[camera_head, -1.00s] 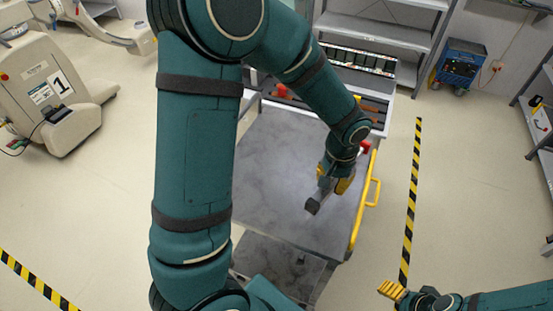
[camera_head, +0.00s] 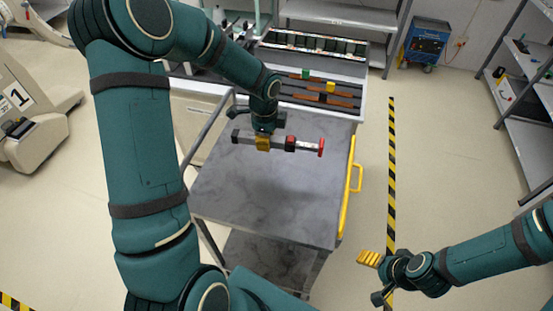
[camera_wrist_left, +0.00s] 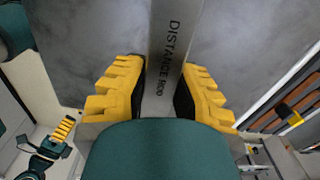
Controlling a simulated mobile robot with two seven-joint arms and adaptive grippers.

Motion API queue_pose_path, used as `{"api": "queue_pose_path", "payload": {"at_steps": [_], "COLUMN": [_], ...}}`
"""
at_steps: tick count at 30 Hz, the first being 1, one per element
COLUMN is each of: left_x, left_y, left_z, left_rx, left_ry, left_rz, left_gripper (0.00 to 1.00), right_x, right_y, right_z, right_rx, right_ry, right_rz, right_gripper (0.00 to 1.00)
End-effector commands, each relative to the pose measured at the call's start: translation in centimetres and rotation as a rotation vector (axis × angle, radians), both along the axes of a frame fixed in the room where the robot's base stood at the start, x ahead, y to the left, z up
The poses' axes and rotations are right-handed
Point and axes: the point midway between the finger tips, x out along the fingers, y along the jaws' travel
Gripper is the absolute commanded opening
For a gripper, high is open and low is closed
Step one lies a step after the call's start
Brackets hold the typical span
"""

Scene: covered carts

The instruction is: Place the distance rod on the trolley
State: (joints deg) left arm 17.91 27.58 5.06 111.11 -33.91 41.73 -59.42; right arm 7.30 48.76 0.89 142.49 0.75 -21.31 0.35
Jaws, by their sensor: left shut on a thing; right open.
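The distance rod (camera_head: 277,143) is a grey bar with a dark end at the left and a black block and red tip at the right. My left gripper (camera_head: 263,143) is shut on it near its middle and holds it level over the far part of the trolley's grey top (camera_head: 270,190). In the left wrist view, the yellow fingers clasp the rod (camera_wrist_left: 168,50), whose lettering reads "DISTANCE ROD". Whether the rod touches the top cannot be told. My right gripper (camera_head: 370,258) is open and empty, right of the trolley and apart from it.
Behind the trolley stands a white cart (camera_head: 345,73) with an open drawer of long brown and dark parts (camera_head: 320,92). The trolley has a yellow handle (camera_head: 355,178) on its right side. Its top is clear in front of the rod. A blue machine (camera_head: 425,43) stands at the back right.

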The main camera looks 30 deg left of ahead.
Motion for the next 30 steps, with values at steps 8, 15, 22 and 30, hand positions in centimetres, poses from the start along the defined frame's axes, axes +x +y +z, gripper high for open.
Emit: {"api": "queue_pose_path", "payload": {"at_steps": [8,15,22,30], "left_x": [0.1,0.1,0.1,0.2], "left_y": [0.9,0.9,0.9,0.9], "left_z": [-1.9,-5.8,-7.4,-10.2], "left_rx": [-0.001,0.000,0.000,-0.001], "left_ry": [0.003,0.001,0.001,-0.001], "left_rz": [-0.088,-0.087,-0.086,-0.085], "left_gripper": [0.00,0.00,0.00,0.00], "right_x": [0.0,-0.3,-0.4,-0.5], "right_y": [0.0,0.1,0.1,0.1], "right_z": [-0.3,-0.9,-1.1,-1.6], "right_rx": [0.000,0.002,0.002,0.003], "right_ry": [0.001,0.007,0.008,0.012], "right_rz": [0.001,0.005,0.006,0.010], "right_gripper": [0.73,0.73,0.73,0.73]}}
